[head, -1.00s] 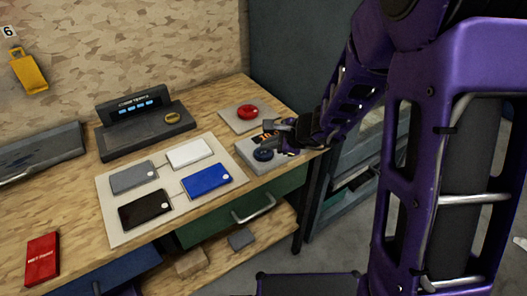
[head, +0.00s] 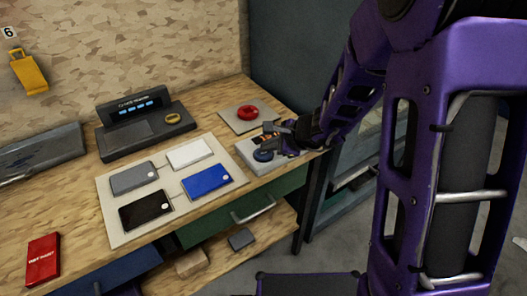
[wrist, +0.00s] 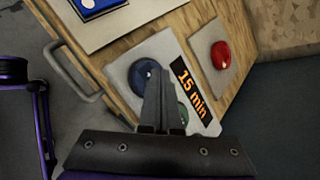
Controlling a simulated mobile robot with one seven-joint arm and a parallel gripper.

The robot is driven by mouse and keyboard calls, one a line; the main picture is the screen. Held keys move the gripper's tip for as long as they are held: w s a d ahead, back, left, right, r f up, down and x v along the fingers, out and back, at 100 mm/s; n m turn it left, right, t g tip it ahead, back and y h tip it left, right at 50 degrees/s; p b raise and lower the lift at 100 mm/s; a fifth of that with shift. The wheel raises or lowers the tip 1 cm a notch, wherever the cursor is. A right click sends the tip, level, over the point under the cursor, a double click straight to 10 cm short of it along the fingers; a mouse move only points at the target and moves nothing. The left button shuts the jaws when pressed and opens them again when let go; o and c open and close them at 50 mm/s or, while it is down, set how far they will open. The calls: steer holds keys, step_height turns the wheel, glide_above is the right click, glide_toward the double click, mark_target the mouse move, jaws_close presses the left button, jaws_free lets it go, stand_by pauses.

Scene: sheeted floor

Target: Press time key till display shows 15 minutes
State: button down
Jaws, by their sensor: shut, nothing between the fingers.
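The timer is a light grey box (head: 283,163) near the table's right front corner. In the wrist view the box (wrist: 122,68) carries a display (wrist: 191,90) that reads "15 min" in orange. A round blue key or knob (wrist: 143,72) sits on one side of the display. A green key (wrist: 184,113) is partly hidden behind my fingers. My gripper (wrist: 161,75) is shut and empty, over the box between the blue key and the display. In the head view my gripper (head: 269,127) covers part of the box. Whether the fingertips touch anything is unclear.
A red button (head: 248,112) on a grey plate stands behind the timer. A pale board (head: 120,228) with several coloured rectangles lies left of it. A dark console (head: 148,133) stands behind the board. A drawer handle (head: 254,209) juts below the table's front edge.

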mark_target(268, 154)
steer(key=shift+r, duration=0.55)
steer(key=shift+r+p, duration=2.1)
steer(key=shift+r, duration=0.45)
